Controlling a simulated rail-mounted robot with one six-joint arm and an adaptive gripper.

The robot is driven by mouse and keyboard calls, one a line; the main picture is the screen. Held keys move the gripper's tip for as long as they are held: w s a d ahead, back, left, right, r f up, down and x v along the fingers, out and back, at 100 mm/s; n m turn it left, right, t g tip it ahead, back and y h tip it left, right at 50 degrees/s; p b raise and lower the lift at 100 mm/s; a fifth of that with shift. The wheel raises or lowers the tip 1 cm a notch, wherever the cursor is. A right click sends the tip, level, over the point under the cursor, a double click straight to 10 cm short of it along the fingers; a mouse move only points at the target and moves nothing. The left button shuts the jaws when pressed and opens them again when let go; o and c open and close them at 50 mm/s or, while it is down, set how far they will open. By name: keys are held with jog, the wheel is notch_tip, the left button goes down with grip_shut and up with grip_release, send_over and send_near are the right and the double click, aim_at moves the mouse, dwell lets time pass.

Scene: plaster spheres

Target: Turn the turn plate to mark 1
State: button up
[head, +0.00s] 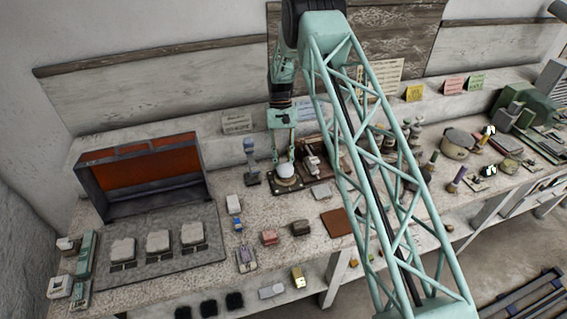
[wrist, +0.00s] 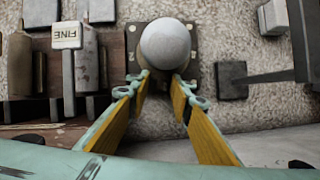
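A pale grey-white plaster sphere (wrist: 165,44) sits on a squarish mount with bolted corners (wrist: 189,28) in the wrist view. In the head view the sphere (head: 286,170) rests on a dark base (head: 287,185) on the bench. I take this mount to be the turn plate; no number mark on it is readable. My gripper (wrist: 163,80) points down at the sphere, its yellow-lined fingers apart with the tips at the sphere's near edge. Whether they touch it is unclear. In the head view my gripper (head: 283,150) is just above the sphere. The sphere hides most of the plate.
A wooden board with metal fittings and a "FINE" tag (wrist: 66,36) stands close beside the mount. A dark stand (head: 251,165) is on its other side. An open orange-lined case (head: 145,175) and several stone blocks lie left. The right of the bench is crowded.

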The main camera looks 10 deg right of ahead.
jog(key=shift+c, duration=0.5)
grip_shut()
jog(key=shift+d+m, duration=0.2)
jog(key=shift+m, duration=0.1)
